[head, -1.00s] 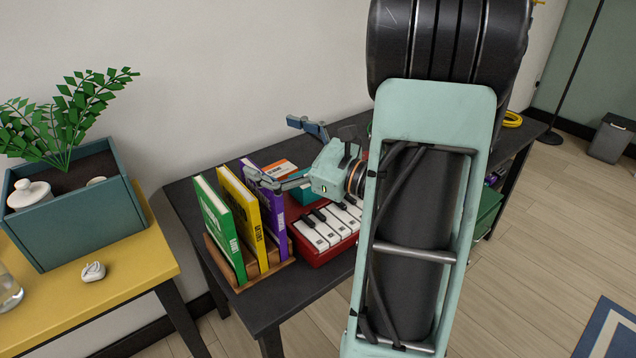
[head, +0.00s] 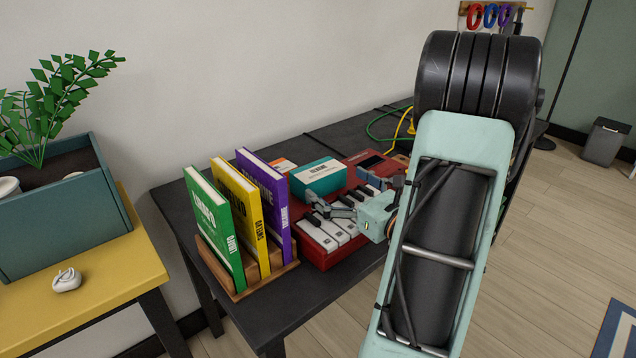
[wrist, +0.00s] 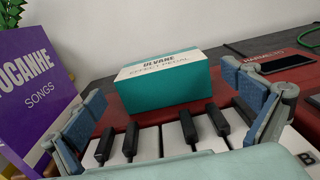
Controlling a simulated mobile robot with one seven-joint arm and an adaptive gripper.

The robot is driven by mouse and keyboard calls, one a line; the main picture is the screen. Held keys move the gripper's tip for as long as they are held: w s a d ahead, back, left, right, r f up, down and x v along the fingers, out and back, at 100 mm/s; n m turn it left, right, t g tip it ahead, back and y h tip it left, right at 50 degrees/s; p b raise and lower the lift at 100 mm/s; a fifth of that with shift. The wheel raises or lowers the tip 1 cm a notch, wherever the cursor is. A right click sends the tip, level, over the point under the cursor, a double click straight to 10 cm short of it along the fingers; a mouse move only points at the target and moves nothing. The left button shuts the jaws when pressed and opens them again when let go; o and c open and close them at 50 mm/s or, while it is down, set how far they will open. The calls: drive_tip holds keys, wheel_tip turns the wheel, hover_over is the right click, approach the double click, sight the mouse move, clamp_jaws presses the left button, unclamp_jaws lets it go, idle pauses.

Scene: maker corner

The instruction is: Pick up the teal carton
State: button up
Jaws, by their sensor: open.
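The teal carton (head: 318,178) has a white top band with dark lettering. It stands upright at the back of the red toy keyboard (head: 318,254), behind the keys. In the wrist view the carton (wrist: 165,88) is centred ahead, between and beyond my two fingers. My gripper (head: 338,203) is over the keyboard keys, in front of the carton and apart from it. In the wrist view my gripper (wrist: 165,112) is spread wide with nothing between the fingers.
Purple, yellow and green books (head: 222,235) stand in a wooden rack (head: 236,290) left of the keyboard. An orange-and-white box (head: 280,165) is behind them. A red device with a dark screen (head: 375,165) lies to the right of the carton. Cables (head: 390,122) lie farther back.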

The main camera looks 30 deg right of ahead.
sight(310, 165)
drive_tip(key=w, duration=0.4)
drive_tip(key=w+b, duration=0.1)
drive_tip(key=w, duration=0.1)
drive_tip(key=shift+w+a, duration=0.25)
drive_tip(key=shift+a, duration=0.1)
drive_tip(key=shift+c, duration=0.3)
drive_tip(key=c, duration=1.1)
